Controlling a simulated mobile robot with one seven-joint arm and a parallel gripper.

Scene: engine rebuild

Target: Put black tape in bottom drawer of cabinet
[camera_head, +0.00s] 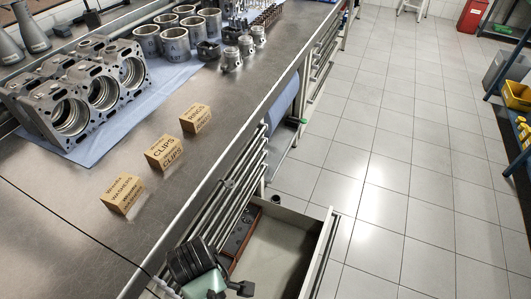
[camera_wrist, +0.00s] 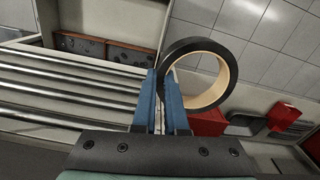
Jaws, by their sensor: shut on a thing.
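In the wrist view my gripper (camera_wrist: 162,76) has its two blue fingers shut on the edge of the black tape (camera_wrist: 204,43), a black roll with a tan core. The roll stands out to the right of the fingertips, its hole showing floor tiles and something red. In the head view my arm's end is at the bottom, beside the open drawer (camera_head: 278,252); I cannot make out the tape there. The open drawer has a pale, mostly bare floor and a brown tray along its left side. The cabinet's handle bars (camera_wrist: 70,82) show in the wrist view.
The steel workbench (camera_head: 75,215) above the drawers bears three small cardboard boxes (camera_head: 164,153), an engine block (camera_head: 80,95) and metal cylinders (camera_head: 174,44). Tiled floor (camera_head: 400,170) is clear on the right. A blue shelf (camera_head: 505,125) with yellow bins stands at the far right.

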